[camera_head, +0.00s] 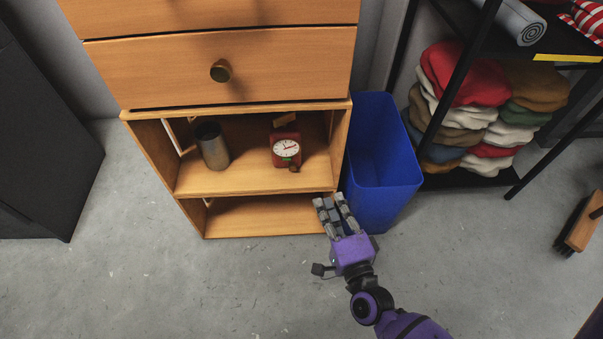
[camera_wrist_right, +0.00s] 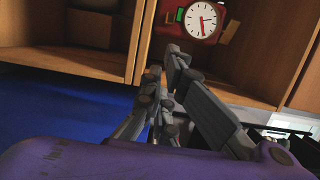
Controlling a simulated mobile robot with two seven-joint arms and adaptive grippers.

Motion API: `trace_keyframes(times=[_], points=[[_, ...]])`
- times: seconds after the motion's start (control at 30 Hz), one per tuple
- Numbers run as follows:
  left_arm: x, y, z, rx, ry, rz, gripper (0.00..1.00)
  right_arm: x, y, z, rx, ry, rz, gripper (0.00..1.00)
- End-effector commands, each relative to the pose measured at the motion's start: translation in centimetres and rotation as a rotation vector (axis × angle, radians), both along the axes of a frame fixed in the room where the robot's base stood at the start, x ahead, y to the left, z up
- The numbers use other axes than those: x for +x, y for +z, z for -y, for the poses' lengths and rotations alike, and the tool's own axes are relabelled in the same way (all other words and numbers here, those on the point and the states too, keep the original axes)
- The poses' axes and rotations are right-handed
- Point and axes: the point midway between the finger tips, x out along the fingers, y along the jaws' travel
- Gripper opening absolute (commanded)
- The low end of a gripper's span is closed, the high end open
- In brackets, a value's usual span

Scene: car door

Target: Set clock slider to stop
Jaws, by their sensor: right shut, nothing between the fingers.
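A small red clock (camera_head: 286,146) with a white round face stands on the upper open shelf of the wooden cabinet. The slider cannot be made out clearly. The clock also shows at the top of the right wrist view (camera_wrist_right: 204,20). My right gripper (camera_head: 333,203) is shut and empty, in front of the cabinet's lower right corner, below and right of the clock and apart from it. It also shows in the wrist view (camera_wrist_right: 165,70). My left gripper is not in view.
The wooden cabinet (camera_head: 260,186) has a drawer with a round knob (camera_head: 221,70) above the shelf. A blue bin (camera_head: 384,160) stands close right. Free floor lies in front.

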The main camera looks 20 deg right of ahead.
Motion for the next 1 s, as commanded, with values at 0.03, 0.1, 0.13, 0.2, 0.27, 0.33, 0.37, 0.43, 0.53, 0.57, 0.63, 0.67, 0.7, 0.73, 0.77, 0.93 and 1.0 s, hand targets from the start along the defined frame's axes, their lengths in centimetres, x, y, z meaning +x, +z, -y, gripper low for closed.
trace_keyframes(times=[0.03,0.1,0.13,0.2,0.27,0.33,0.37,0.43,0.53,0.57,0.63,0.67,0.7,0.73,0.77,0.93,1.0], points=[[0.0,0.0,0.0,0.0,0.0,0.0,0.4,0.0,0.0,0.0,0.0,0.0,0.0,0.0],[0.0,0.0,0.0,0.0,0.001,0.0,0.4,0.0,0.0,0.0,0.0,0.0,0.0,0.0],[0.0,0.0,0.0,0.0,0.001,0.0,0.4,0.1,0.0,0.0,0.0,0.0,0.0,0.0],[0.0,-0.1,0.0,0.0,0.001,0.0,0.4,0.6,0.0,0.0,0.0,0.0,0.001,0.0],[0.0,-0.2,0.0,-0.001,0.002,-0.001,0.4,1.2,-0.1,0.1,0.0,-0.001,0.001,0.0],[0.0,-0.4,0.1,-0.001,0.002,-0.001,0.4,2.3,0.0,0.0,0.002,-0.001,0.003,0.0],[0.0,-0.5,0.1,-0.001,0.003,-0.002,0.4,2.9,0.0,0.0,0.002,0.0,0.003,0.0],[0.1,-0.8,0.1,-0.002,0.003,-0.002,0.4,4.2,0.0,0.1,0.001,-0.001,0.004,0.0],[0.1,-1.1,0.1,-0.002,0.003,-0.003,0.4,6.1,-0.1,0.2,0.002,-0.001,0.002,0.0],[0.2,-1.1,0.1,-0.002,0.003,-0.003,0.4,6.6,0.0,0.2,0.002,-0.001,0.003,0.0],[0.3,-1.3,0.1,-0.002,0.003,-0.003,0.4,7.7,0.0,0.2,0.001,0.0,0.002,0.0],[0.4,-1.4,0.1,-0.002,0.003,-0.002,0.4,8.1,0.0,0.2,0.001,0.0,0.002,0.0],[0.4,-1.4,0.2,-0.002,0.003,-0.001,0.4,8.6,-0.1,0.3,0.0,0.0,0.001,0.0],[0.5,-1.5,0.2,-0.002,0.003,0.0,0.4,8.9,-0.1,0.3,0.0,0.0,0.002,0.0],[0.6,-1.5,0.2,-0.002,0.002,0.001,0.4,9.2,0.0,0.3,0.0,0.0,0.002,0.0],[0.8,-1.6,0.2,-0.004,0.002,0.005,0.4,10.0,0.0,0.4,0.0,0.0,0.0,0.0],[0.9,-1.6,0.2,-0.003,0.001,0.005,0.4,10.0,0.0,0.4,0.001,0.0,0.0,0.0]])
